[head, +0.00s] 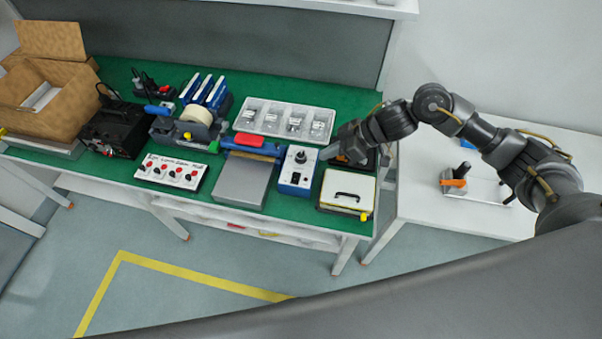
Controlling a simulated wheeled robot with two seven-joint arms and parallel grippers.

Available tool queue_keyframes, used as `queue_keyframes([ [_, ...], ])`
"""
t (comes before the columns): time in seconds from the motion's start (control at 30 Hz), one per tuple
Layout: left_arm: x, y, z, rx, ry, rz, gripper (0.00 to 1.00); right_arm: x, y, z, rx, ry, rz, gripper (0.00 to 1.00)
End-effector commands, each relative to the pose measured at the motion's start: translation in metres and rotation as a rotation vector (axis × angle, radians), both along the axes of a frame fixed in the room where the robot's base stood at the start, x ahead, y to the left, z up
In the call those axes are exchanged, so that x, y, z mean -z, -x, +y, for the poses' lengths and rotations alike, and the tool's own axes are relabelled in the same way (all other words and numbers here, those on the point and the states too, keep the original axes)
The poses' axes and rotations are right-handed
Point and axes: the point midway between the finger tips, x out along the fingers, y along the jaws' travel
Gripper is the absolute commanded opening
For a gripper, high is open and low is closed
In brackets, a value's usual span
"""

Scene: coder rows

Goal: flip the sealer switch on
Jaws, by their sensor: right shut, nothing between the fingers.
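The sealer (241,181) stands at the front of the green bench, with a flat grey plate and a blue bar with a red handle (249,140) at its back. Right beside it is a white and blue control box (299,170) with a black knob on top. A small dark switch (295,178) shows on the box's face; its position is too small to tell. My right gripper (328,154) is shut and empty, just right of the control box's upper part. I cannot tell whether it touches the box. My left gripper is not in view.
A cream case (346,188) with a black handle sits right of the control box, below my right gripper. A clear tray (286,120) with several compartments lies behind. A white panel with red buttons (171,172) and a tape dispenser (198,126) stand left.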

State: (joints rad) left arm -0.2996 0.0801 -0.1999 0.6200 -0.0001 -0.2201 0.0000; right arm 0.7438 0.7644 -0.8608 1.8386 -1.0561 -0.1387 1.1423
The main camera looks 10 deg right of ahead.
Motion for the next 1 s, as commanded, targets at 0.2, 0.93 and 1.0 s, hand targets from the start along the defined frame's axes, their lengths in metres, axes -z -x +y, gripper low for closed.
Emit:
queue_keyframes([
  [0.2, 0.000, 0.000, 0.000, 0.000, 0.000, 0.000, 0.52, 0.000, 0.000, 0.001, 0.000, -0.001, -0.002, 0.00],
  [0.93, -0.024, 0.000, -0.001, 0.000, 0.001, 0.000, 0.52, 0.084, -0.019, 0.070, 0.001, 0.001, 0.000, 0.00],
  [1.0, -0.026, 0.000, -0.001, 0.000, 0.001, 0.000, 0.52, 0.093, -0.018, 0.070, 0.001, 0.000, -0.001, 0.00],
])
